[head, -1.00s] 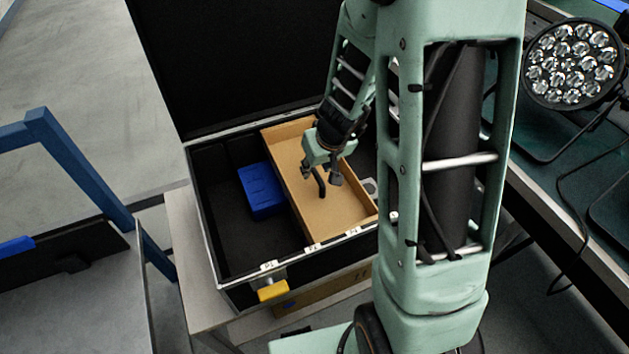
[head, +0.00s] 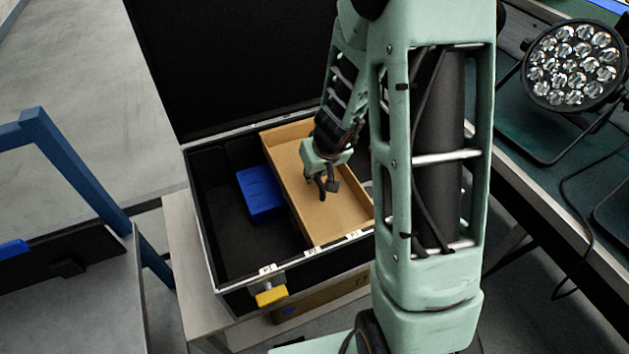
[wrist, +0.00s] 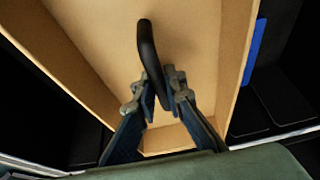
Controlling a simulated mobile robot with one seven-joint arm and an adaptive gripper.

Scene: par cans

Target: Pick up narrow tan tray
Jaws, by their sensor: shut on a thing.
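The narrow tan tray (head: 344,205) sits in the right part of an open black case in the head view. It also fills much of the wrist view (wrist: 205,60). A black curved handle (wrist: 147,45) stands up from its floor. My gripper (head: 326,187) is over the middle of the tray. In the wrist view my gripper (wrist: 160,98) is shut on the handle, with a finger on each side of it. Whether the tray's underside touches the case floor is hidden.
The black case (head: 235,292) has a raised lid behind and a yellow latch (head: 271,296) in front. A blue box (head: 260,192) lies in the case just left of the tray. A stage light (head: 570,65) stands on the table at right. A blue-framed cart (head: 75,165) is at left.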

